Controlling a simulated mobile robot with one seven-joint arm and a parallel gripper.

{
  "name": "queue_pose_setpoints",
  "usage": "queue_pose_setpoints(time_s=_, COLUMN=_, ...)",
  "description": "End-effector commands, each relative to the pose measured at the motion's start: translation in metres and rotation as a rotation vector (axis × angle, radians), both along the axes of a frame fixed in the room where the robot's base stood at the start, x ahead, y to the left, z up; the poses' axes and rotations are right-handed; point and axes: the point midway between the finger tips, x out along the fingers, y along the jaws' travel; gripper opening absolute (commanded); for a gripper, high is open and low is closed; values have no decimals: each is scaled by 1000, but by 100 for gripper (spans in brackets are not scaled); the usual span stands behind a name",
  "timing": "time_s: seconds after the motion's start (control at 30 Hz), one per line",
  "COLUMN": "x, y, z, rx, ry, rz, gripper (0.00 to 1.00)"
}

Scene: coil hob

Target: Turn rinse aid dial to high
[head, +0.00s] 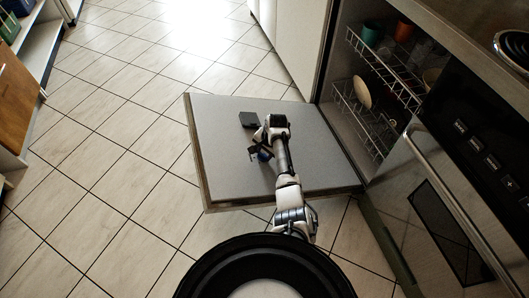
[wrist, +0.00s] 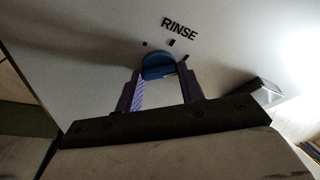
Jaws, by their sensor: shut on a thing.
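The rinse aid dial (wrist: 158,66) is a round blue knob on the pale inner face of the open dishwasher door, below the printed word RINSE (wrist: 180,28). Small dark marks stand around it; a dark square mark (wrist: 171,43) lies just above the dial. My gripper (wrist: 160,78) has its two dark fingers on the left and right sides of the dial and is shut on it. In the head view my gripper (head: 259,152) is low over the door (head: 225,175), and the dial is mostly hidden there.
A dark square piece (head: 249,119) sits on the door beside my gripper. The dishwasher racks (head: 375,120) hold dishes at the right. An oven with a handle (head: 455,205) stands at the near right. Tiled floor (head: 110,150) is clear to the left.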

Motion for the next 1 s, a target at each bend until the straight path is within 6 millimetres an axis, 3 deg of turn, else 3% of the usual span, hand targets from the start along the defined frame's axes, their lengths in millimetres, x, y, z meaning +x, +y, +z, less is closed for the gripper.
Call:
queue_pose_setpoints(time_s=0.37, x=-1, y=0, z=0, rx=15, ry=-43, rz=114, gripper=15)
queue_pose_setpoints(time_s=1.0, x=-1, y=-4, z=-3, rx=83, ry=-252, rz=652, gripper=15)
